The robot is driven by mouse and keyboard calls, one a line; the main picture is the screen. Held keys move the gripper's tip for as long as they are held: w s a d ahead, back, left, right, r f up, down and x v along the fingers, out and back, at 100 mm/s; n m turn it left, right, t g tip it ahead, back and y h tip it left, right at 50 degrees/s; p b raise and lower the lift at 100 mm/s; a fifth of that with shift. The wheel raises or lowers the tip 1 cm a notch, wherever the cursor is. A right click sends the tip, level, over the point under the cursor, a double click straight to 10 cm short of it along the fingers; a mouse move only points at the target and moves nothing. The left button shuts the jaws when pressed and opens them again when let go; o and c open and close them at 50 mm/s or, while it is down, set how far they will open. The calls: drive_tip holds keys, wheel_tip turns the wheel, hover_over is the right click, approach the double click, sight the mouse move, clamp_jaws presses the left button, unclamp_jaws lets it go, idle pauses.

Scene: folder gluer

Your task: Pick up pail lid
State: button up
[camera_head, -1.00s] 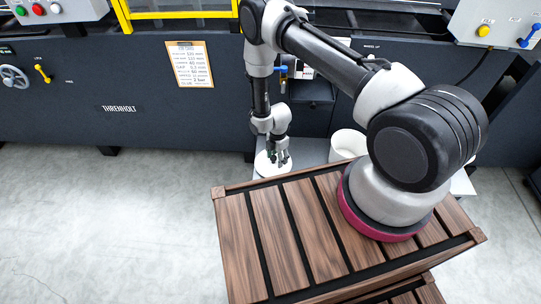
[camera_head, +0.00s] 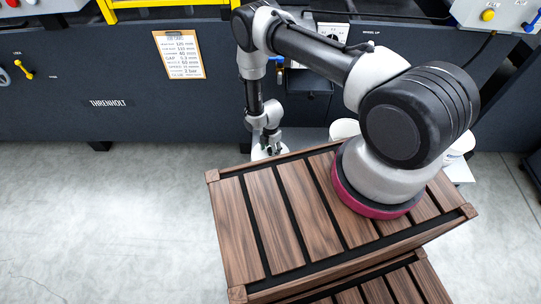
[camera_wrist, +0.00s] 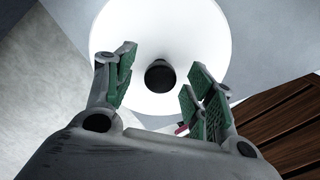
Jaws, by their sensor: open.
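The pail lid (camera_wrist: 205,45) is a round white disc with a dark round knob (camera_wrist: 159,76) at its middle. It fills the upper middle of the wrist view. My gripper (camera_wrist: 158,80) is open, with one green-padded finger on each side of the knob in that picture; I cannot tell whether the pads are level with it. Nothing is between the fingers but the knob. In the head view my gripper (camera_head: 271,149) points down over the lid (camera_head: 257,154), of which only a white edge shows behind my slatted wooden body.
A white pail (camera_head: 343,128) stands right of my gripper, partly hidden by my arm. Another white round container (camera_head: 462,144) is farther right. The dark machine front (camera_head: 190,110) rises behind. Open concrete floor (camera_head: 110,220) lies to the left.

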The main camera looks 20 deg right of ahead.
drive_tip(key=shift+f, duration=0.45)
drive_tip(key=shift+c, duration=0.3)
drive_tip(key=c, duration=1.1)
